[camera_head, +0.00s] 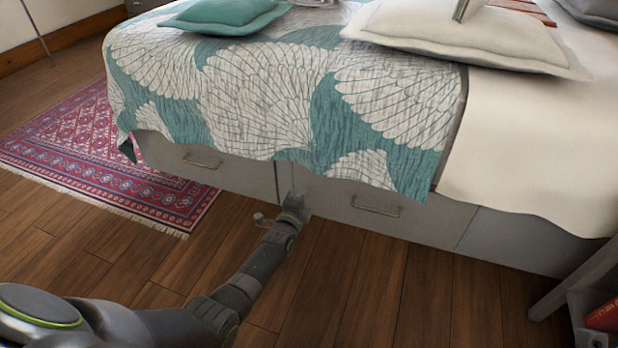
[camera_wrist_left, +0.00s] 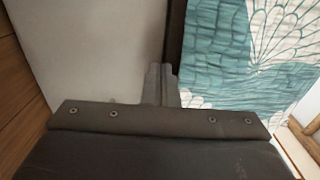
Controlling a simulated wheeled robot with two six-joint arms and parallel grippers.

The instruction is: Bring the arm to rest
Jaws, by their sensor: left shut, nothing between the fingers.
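My left arm comes in from the lower left of the head view and reaches out over the floor toward the bed base. My left gripper (camera_head: 296,206) is close in front of the grey drawer fronts, near the gap between two drawers. In the left wrist view the fingers (camera_wrist_left: 160,85) are together with nothing between them. The grey drawer front and the teal-and-white quilt (camera_wrist_left: 225,55) show just beyond them. I cannot tell whether the fingertips touch the drawer front. My right gripper is not in view.
The bed's grey drawers (camera_head: 335,196) have metal handles and look closed. The patterned quilt (camera_head: 265,95) hangs over them. A red rug (camera_head: 100,150) lies at left. A shelf with a red book (camera_head: 604,317) stands at lower right. The wooden floor (camera_head: 400,290) in front is clear.

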